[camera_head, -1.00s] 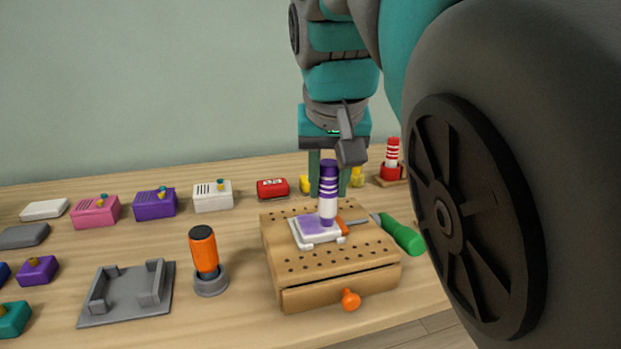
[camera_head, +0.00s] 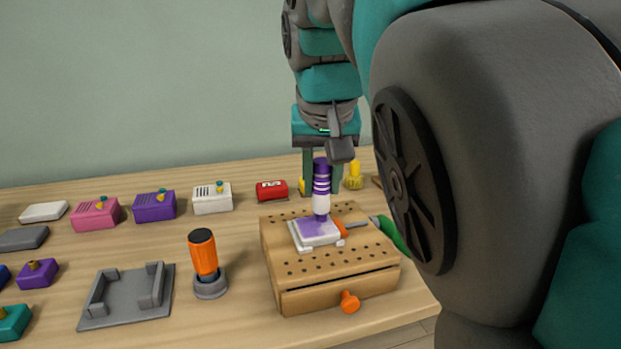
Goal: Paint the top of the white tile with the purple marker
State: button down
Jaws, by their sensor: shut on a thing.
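The white tile (camera_head: 325,238) lies in a pale holder on top of a wooden pegboard box (camera_head: 290,266). A purple patch (camera_head: 313,227) covers much of the tile's top, with white left along the front and right edges. My gripper (camera_head: 321,180) is shut on the purple marker (camera_head: 321,172), which has white bands and stands upright. The marker's lower end is over the tile's far right part; I cannot tell whether it touches.
An orange-handled tool (camera_head: 203,252) stands in a grey holder left of the box. A grey bracket tray (camera_head: 125,312) lies further left. An orange clamp (camera_head: 341,229) sits beside the tile. A green-handled screwdriver (camera_head: 390,232) lies right, partly behind my arm. Coloured boxes line the back.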

aim_at(322, 158)
jog(key=shift+r+p, duration=1.2)
jog(key=shift+r, duration=1.8)
jog(key=shift+f, duration=0.2)
jog(key=shift+f+b, duration=1)
jog(key=shift+f, duration=1.45)
jog(key=shift+f, duration=0.4)
jog(key=shift+s+a, duration=0.1)
jog(key=shift+a, duration=0.5)
jog(key=shift+a, duration=0.15)
